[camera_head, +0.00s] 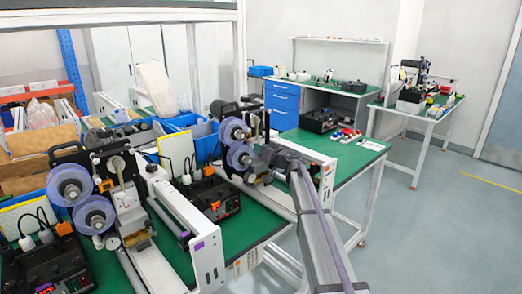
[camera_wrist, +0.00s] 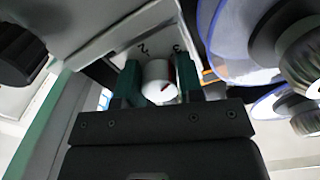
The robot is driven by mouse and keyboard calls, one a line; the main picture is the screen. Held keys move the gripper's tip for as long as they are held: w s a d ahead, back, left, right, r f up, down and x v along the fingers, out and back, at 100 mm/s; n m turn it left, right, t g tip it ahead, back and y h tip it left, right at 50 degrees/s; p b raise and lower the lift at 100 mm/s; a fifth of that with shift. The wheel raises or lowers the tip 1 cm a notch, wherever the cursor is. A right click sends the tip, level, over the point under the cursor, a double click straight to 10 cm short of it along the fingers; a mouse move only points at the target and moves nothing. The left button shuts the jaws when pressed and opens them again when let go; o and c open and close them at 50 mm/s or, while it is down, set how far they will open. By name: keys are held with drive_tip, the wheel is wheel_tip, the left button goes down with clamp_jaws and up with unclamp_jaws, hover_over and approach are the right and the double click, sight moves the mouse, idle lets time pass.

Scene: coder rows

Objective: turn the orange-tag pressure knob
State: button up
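In the wrist view a white round knob (camera_wrist: 159,82) with a small red mark sits on a pale plate (camera_wrist: 135,42) printed with 2 and 3. My gripper (camera_wrist: 158,80) has its two dark teal fingers on either side of the knob, with no clear gap showing. In the head view my gripper (camera_head: 262,160) is at the farther coder machine, whose white end panel (camera_head: 327,185) bears a small orange tag (camera_head: 312,165). The knob is hidden there behind my gripper and arm.
Blue-rimmed clear reels (camera_wrist: 240,40) stand close on the right of my gripper. A black knob (camera_wrist: 20,55) is at the left. The nearer coder (camera_head: 120,200) has a purple tag (camera_head: 197,245).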

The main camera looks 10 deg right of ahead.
drive_tip(key=c, duration=0.4)
drive_tip(key=shift+c, duration=0.2)
drive_tip(key=shift+m, duration=0.4)
drive_tip(key=m, duration=0.5)
drive_tip(key=shift+m, duration=0.3)
drive_tip(key=m, duration=0.5)
drive_tip(key=shift+m, duration=0.3)
drive_tip(key=o, duration=0.6)
drive_tip(key=shift+o, duration=0.2)
